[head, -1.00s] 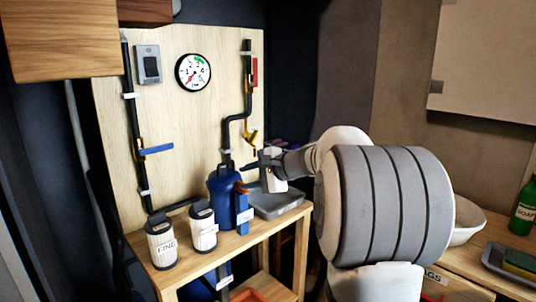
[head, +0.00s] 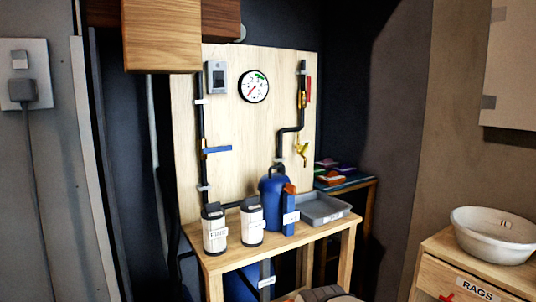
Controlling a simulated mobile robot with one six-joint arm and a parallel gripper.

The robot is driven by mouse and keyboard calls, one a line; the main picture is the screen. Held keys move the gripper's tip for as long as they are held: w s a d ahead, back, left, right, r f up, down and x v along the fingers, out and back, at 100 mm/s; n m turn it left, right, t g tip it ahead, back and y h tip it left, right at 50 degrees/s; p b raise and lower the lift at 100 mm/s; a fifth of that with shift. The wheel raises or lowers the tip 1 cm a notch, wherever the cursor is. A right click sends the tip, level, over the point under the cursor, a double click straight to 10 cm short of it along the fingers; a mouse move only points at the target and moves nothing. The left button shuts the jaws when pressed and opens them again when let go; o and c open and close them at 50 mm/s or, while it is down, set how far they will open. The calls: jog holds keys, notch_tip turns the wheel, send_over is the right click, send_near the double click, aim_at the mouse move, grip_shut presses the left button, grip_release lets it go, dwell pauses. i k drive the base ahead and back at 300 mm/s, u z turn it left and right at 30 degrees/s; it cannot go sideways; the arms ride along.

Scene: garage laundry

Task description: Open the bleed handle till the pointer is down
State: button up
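The round white gauge (head: 254,87) hangs on the wooden board. Its red pointer appears to lean to the lower left, and a green band lies at the upper right. A brass-yellow tap (head: 302,151) sits low on the right black pipe. A red handle (head: 308,89) stands upright beside that pipe higher up. A blue lever (head: 217,149) lies level across the left pipe. No label shows which of these is the bleed handle. The blue filter canister (head: 272,203) stands on the bench below. My gripper is out of view; only a grey part of my arm shows at the bottom edge.
The wooden bench (head: 215,262) holds two labelled cartridges (head: 214,232) (head: 251,223) and a grey tray (head: 322,210). A wooden cabinet (head: 160,35) overhangs at upper left. A white basin (head: 493,236) sits on the rags drawer unit at right. Dark floor space lies between.

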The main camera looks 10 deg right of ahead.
aim_at(303, 149)
jog(key=u, duration=0.1)
jog(key=i, duration=0.85)
jog(key=z, duration=0.65)
